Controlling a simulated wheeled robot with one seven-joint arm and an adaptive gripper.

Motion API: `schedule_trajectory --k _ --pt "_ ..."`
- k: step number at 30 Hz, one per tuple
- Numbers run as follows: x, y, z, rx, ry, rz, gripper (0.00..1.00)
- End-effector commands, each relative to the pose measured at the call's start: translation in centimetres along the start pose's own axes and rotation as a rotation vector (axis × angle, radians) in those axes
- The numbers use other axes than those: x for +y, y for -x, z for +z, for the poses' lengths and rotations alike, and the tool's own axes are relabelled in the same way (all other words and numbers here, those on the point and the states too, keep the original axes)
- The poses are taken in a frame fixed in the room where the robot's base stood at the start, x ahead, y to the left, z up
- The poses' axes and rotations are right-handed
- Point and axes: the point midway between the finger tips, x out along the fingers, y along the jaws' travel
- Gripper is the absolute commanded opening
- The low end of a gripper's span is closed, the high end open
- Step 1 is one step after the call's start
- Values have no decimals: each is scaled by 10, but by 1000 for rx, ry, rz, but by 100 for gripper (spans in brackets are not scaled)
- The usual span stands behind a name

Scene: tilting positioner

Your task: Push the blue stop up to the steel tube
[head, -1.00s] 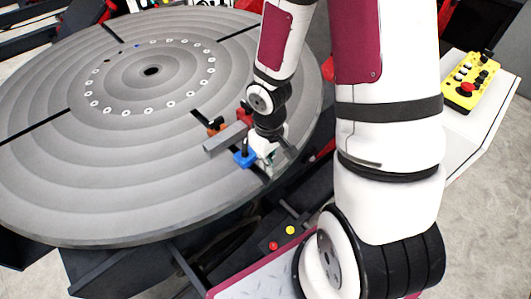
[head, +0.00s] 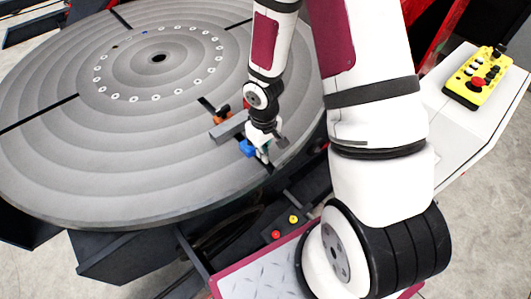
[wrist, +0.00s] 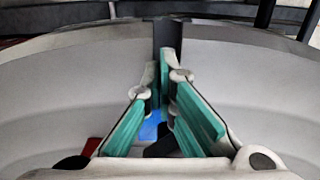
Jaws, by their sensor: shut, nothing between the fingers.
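The steel tube (head: 229,130) is a grey square bar lying on the round ringed table, left of my gripper. The blue stop (head: 246,148) is a small blue block just in front of the tube's near side, close to the slot; I cannot tell whether they touch. My gripper (head: 265,157) is low over the table, just right of the blue stop, shut and empty. In the wrist view its teal-padded fingers (wrist: 161,78) come together over the dark slot. Part of the blue stop (wrist: 151,125) shows between them; the tube is not clearly seen there.
An orange stop (head: 215,120) stands behind the tube. The round table (head: 90,180) has dark radial slots and is otherwise largely clear. A yellow control box (head: 477,77) sits on a white cabinet at right. A red part (wrist: 91,148) shows low in the wrist view.

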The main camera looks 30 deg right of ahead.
Motion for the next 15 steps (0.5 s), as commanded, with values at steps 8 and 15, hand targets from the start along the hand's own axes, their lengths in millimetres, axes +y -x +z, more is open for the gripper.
schedule_trajectory --k 8,15 --pt "1 -2 -30 5 -2 1 0" --pt "0 -1 -62 3 0 0 0"
